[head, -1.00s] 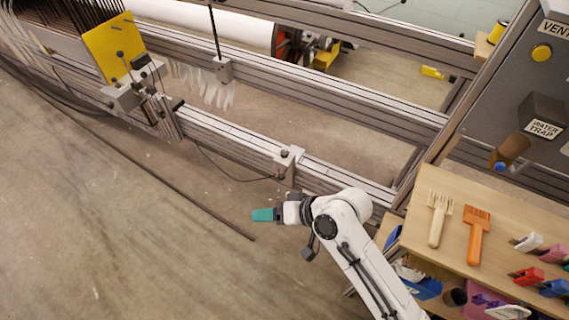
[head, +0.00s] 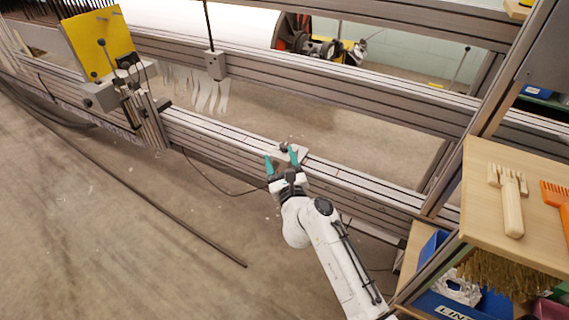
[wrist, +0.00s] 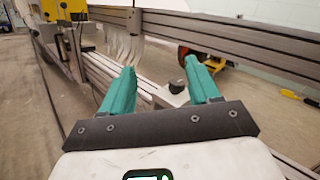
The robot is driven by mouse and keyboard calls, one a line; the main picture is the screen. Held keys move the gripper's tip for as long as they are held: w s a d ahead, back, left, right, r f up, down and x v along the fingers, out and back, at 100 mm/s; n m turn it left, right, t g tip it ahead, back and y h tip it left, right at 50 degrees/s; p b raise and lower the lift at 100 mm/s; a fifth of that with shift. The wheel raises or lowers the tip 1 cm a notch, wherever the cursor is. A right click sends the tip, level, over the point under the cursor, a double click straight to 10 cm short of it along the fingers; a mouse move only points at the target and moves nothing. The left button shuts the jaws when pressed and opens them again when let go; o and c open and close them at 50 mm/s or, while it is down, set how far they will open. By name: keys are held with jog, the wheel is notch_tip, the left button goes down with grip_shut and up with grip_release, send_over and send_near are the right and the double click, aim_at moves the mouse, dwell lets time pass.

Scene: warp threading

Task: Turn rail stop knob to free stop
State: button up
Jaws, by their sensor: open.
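The rail stop is a grey block (head: 299,154) on the front rail, with a small dark knob (head: 284,147) on top. In the wrist view my gripper (wrist: 165,88) holds nothing. The lower part of the stop is partly hidden by the fingers. I cannot tell whether a finger touches the knob.
The long metal rail (head: 220,140) runs left and right past the stop. A yellow plate (head: 98,42) with a bracket stands at the left. A wooden shelf (head: 490,235) with brushes is at the right. A thin cable (head: 215,182) hangs below the rail.

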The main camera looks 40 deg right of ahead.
aim_at(285, 149)
jog(key=d+f+m+g+h+b, duration=0.2)
jog(key=d+f+m+g+b, duration=0.1)
jog(key=f+m, duration=0.3)
jog(key=shift+n, duration=0.4)
jog(key=b+x, duration=0.2)
jog(key=x, duration=0.9)
jog(key=shift+w+a+f, duration=0.1)
jog(key=shift+a+f, duration=0.05)
jog(key=shift+f, duration=0.05)
jog(key=shift+c, duration=0.2)
jog(key=c, duration=0.9)
